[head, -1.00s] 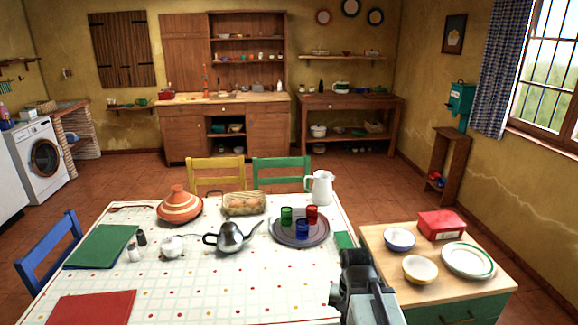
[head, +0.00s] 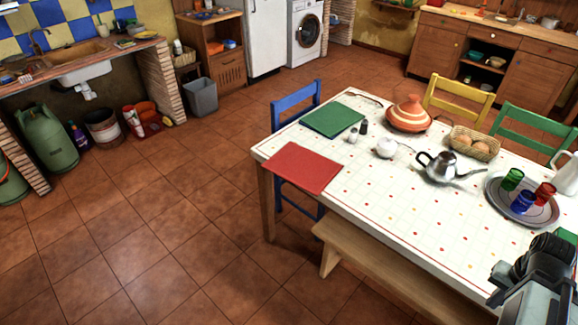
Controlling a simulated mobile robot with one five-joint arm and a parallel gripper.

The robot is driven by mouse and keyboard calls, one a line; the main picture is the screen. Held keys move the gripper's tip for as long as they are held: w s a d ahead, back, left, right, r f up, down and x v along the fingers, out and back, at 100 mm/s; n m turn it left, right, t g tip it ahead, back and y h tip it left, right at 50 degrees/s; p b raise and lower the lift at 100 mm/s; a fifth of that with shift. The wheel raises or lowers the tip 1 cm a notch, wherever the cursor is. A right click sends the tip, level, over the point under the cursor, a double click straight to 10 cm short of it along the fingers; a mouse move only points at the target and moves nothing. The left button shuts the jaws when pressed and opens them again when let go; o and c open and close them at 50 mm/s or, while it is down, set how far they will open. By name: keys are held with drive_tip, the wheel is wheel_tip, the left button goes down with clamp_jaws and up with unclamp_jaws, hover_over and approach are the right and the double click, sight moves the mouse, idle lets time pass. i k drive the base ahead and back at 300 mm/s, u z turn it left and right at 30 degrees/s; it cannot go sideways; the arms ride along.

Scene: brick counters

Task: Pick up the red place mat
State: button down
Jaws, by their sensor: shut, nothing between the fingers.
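The red place mat (head: 302,167) lies flat on the near left corner of the white patterned table (head: 400,205), with nothing on it. My gripper (head: 540,262) shows at the lower right of the head view, at the table's near right side, well away from the mat. Its fingertips are hard to make out, and nothing shows held in it. A green place mat (head: 332,120) lies beyond the red one.
A wooden bench (head: 375,268) stands along the table's near side, and a blue chair (head: 298,100) at its left end. A teapot (head: 440,167), tagine (head: 408,115) and tray (head: 545,211) stand on the table.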

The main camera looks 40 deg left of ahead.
sight(312, 172)
drive_tip(key=u, duration=1.65)
drive_tip(key=i, duration=0.95)
drive_tip(key=u, duration=2.9)
